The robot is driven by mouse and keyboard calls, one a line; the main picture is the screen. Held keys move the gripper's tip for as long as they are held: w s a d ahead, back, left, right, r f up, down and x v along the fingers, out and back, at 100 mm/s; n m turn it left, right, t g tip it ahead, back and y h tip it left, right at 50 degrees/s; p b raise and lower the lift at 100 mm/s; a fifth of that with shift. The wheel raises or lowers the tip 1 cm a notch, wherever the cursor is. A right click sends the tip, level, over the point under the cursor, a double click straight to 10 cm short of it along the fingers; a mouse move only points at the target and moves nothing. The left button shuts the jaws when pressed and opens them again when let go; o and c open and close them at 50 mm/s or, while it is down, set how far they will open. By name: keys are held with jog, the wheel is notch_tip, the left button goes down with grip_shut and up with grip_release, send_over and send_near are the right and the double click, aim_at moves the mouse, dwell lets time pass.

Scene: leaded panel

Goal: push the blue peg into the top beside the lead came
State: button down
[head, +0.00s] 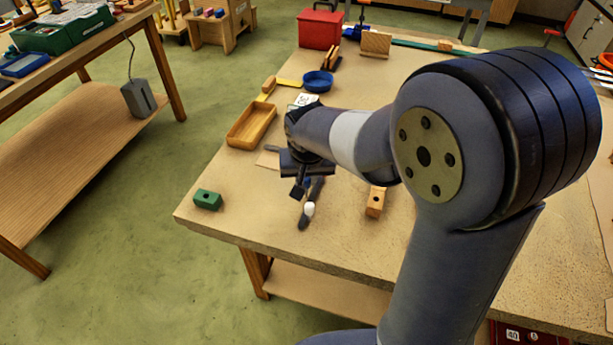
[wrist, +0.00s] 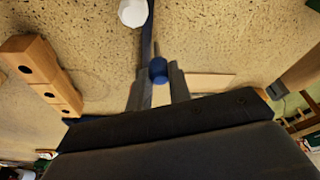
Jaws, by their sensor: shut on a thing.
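My gripper (head: 301,188) is low over the near part of the worktop (head: 240,215). In the wrist view its two fingers (wrist: 158,88) are closed on the blue peg (wrist: 158,70), whose round blue end shows between the tips. In the head view only a bit of blue shows at the fingers. A dark grey strip, seemingly the lead came (head: 317,188), lies right beside the fingers; it also shows in the wrist view (wrist: 148,42) just past the peg. I cannot tell whether the peg touches the top or the strip.
A white knob-like piece (head: 309,208) is at the strip. A wooden block with holes (head: 376,201) stands to the right, a green block (head: 207,199) to the left. A wooden tray (head: 251,126) and blue dish (head: 318,81) are farther back.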

jog(key=shift+f+b, duration=0.55)
jog(key=shift+f, duration=0.15)
jog(key=c, duration=1.2)
grip_release()
jog(key=shift+c, duration=0.2)
jog(key=v, duration=1.1)
jog(key=shift+f, duration=0.1)
